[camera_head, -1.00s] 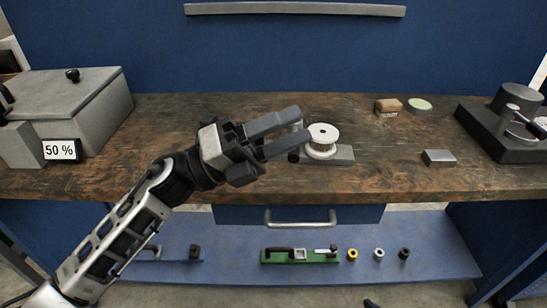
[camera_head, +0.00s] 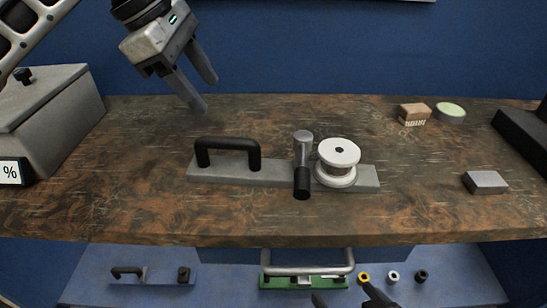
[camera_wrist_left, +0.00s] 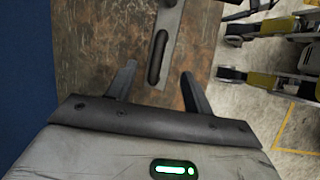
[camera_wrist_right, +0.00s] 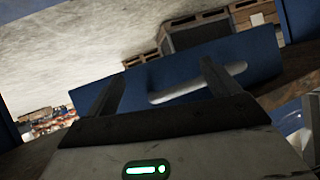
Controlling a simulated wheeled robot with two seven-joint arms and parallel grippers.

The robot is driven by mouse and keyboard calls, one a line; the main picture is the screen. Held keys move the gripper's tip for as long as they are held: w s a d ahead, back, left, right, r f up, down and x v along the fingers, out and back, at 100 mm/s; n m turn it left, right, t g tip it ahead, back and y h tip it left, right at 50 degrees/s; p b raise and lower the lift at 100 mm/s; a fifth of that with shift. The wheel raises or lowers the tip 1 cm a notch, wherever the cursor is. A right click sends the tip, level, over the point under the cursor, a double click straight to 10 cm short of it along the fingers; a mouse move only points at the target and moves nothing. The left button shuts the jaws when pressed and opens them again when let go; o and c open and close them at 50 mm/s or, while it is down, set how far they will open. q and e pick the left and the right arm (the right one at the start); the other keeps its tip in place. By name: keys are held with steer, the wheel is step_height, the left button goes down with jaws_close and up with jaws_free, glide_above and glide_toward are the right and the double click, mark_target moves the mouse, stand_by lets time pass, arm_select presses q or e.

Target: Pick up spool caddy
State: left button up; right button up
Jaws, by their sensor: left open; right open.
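The spool caddy (camera_head: 268,179) lies on the wooden bench, a long grey base with a black arched handle (camera_head: 228,145) at its left end. A white spool (camera_head: 338,160) and a grey post with a black grip (camera_head: 303,165) are at its right part. My left gripper (camera_head: 206,96) is open and empty, above the bench, up and left of the handle. In the left wrist view the handle (camera_wrist_left: 157,58) shows beyond and between the open fingers, apart from them. My right gripper (camera_head: 346,298) is low in front of the bench; the right wrist view shows its fingers (camera_wrist_right: 160,78) open and empty.
A grey box (camera_head: 50,115) with a percent label stands at the left. Bench around the caddy is clear.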

mark_target(241, 142)
arm_select(q)
steer(key=x, duration=0.8)
steer(key=shift+s+d+f, duration=0.25)
steer(key=shift+d+f, duration=0.05)
steer(key=shift+f, duration=0.05)
steer(key=shift+p+x, duration=0.35)
steer(key=shift+x, duration=2.4)
steer(key=shift+w+a+r, duration=0.1)
jaws_close()
steer(key=shift+f, duration=0.3)
steer(key=shift+r, duration=0.15)
